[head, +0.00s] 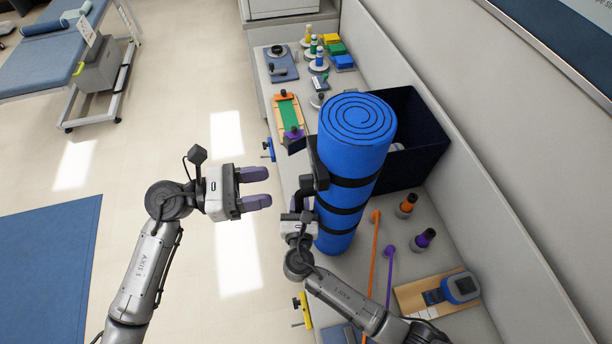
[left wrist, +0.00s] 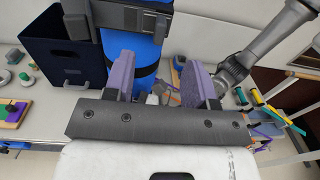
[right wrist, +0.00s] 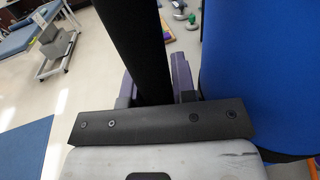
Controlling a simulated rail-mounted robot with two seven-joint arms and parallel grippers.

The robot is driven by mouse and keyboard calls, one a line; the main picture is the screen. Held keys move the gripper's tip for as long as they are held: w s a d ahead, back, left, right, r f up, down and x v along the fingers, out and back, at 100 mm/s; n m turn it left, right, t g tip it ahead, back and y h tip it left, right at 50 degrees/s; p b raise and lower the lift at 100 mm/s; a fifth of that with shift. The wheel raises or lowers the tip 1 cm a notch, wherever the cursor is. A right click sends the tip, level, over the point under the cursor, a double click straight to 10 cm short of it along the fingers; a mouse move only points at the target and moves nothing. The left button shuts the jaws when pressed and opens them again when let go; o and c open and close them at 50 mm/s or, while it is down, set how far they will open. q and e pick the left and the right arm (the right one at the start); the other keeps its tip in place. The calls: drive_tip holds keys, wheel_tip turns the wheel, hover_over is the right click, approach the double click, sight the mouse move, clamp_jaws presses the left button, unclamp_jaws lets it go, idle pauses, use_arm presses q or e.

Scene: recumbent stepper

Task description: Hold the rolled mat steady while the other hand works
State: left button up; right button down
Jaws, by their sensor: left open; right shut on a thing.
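The blue rolled mat (head: 352,140) stands on end on the bench, its spiral end up, with black straps around it. It fills the right side of the right wrist view (right wrist: 270,70) and also shows in the left wrist view (left wrist: 130,46). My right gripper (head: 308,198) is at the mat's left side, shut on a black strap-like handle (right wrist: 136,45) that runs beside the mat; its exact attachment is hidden. My left gripper (head: 264,188) is open and empty, left of the mat and apart from it, with its purple fingers pointing toward it.
A dark open bin (head: 425,130) stands right behind the mat. Orange and purple rods with weighted ends (head: 374,240) lie at the bench's front, near a wooden board with a blue device (head: 460,288). Several coloured items crowd the back.

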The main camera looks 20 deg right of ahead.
sight(300, 181)
use_arm(q)
drive_tip(key=shift+x, duration=3.95)
clamp_jaws()
